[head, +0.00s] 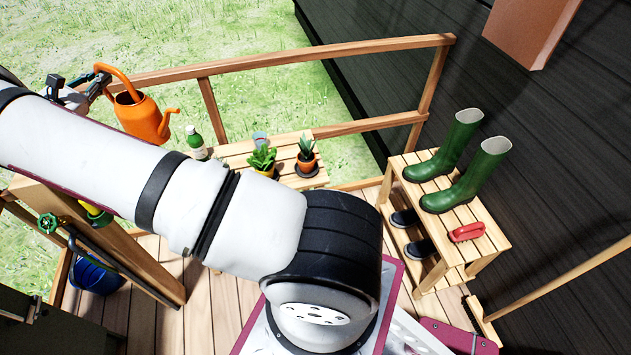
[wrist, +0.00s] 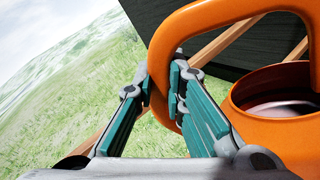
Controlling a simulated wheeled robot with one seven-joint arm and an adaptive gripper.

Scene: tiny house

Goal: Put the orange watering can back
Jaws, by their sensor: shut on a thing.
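The orange watering can (head: 143,117) hangs in the air at the upper left of the head view, close to the wooden railing, with its spout to the right. My gripper (head: 98,84) is shut on its handle. In the wrist view my gripper's fingers (wrist: 168,92) close around the orange handle of the watering can (wrist: 285,130), and the can's round opening shows at the right. My arm hides part of the deck and the left side of the slatted table.
A shoe rack (head: 482,215) with green boots (head: 467,178) stands right. A wooden railing (head: 290,66) runs behind. A blue bucket (head: 95,276) and green tap (head: 48,223) are left.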

